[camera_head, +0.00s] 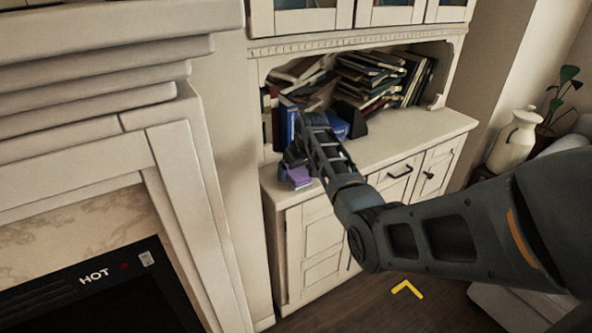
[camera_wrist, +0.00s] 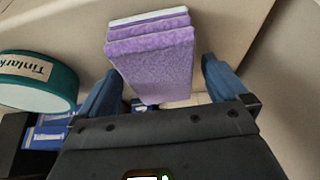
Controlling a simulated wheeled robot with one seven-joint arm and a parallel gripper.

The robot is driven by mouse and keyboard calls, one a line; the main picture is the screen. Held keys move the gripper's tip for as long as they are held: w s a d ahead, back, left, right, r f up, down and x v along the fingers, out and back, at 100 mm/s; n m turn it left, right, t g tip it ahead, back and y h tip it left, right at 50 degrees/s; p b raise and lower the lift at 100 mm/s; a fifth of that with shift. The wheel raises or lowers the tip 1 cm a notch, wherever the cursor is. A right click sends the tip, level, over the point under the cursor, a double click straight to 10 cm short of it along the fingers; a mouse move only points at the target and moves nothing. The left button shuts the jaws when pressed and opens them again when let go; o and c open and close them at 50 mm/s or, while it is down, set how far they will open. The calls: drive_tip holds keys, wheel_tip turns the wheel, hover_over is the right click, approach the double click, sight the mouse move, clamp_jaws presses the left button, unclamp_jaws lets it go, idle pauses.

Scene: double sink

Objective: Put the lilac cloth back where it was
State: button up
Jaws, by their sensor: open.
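The lilac cloth (camera_head: 299,177) is a folded stack at the front left of the white cabinet's top. It also shows in the wrist view (camera_wrist: 152,62), upper middle, with layered folds and a pale layer at its far edge. My gripper (camera_head: 291,160) is right at the cloth, and my arm hides part of the area behind it. In the wrist view my gripper's (camera_wrist: 160,72) blue fingers are spread apart, one on each side of the cloth. A gap shows on the right; I cannot tell whether the left finger touches it.
A round teal tin (camera_wrist: 38,84) lettered "Tinlark" is left of my left finger. Blue books (camera_head: 288,121) stand behind my gripper, with piled books (camera_head: 370,78) in the shelf niche. The cabinet top (camera_head: 420,128) is clear to the right. A fireplace surround (camera_head: 190,170) stands left.

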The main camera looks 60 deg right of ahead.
drive_tip(key=shift+r, duration=0.1)
drive_tip(key=v, duration=1.2)
drive_tip(key=shift+b, duration=0.3)
drive_tip(key=s+a+f+n+t+h, duration=0.1)
drive_tip(key=s+a+f+t, duration=0.1)
drive_tip(key=a+f, duration=0.75)
drive_tip(key=s+a+f+n+t, duration=0.15)
drive_tip(key=a+f, duration=0.45)
drive_tip(key=a, duration=0.7)
drive_tip(key=s+a+t, duration=0.2)
drive_tip(key=s+a, duration=0.8)
drive_tip(key=a, duration=0.2)
drive_tip(key=s+a+r+n+t+y, duration=0.1)
drive_tip(key=s+a+r+n+t, duration=0.1)
drive_tip(key=s+a+r, duration=0.3)
drive_tip(key=s+a+r+n+t+y, duration=0.1)
drive_tip(key=s+a+r, duration=0.5)
drive_tip(key=s+r, duration=0.7)
drive_tip(key=shift+s+r+n+t+y, duration=0.35)
drive_tip(key=shift+r+t+y, duration=0.25)
drive_tip(key=shift+t, duration=0.65)
